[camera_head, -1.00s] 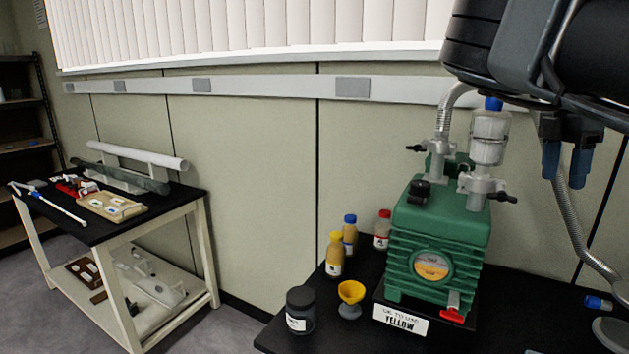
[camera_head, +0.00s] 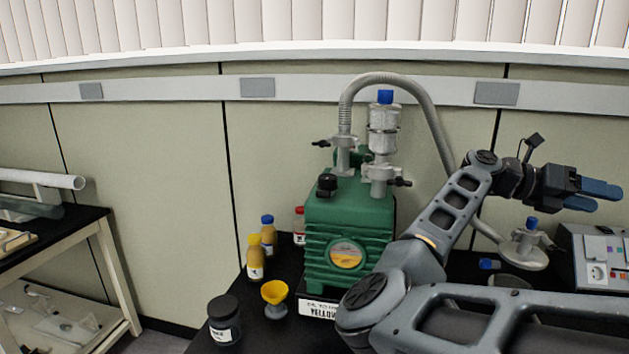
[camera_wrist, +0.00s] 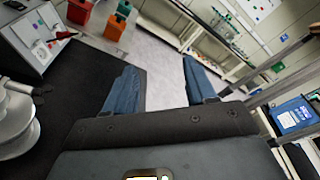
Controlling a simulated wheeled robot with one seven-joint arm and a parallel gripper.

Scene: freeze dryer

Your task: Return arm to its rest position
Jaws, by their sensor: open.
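My arm reaches in from the lower right of the head view. It bends up at the elbow and ends in my gripper (camera_head: 598,194), which points right above the black bench. The two blue fingers also show in the wrist view (camera_wrist: 162,88). They are spread apart with nothing between them; the grey floor shows through the gap. My arm hides part of the bench and stands in front of the right side of the green vacuum pump (camera_head: 335,220).
A yellow funnel (camera_head: 275,291), a dark jar (camera_head: 224,322) and bottles (camera_head: 254,258) stand left of the pump. A grey control box (camera_head: 597,262) is below my gripper. A white-framed cart (camera_head: 112,270) is at left. The wrist view shows red and orange containers (camera_wrist: 104,40).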

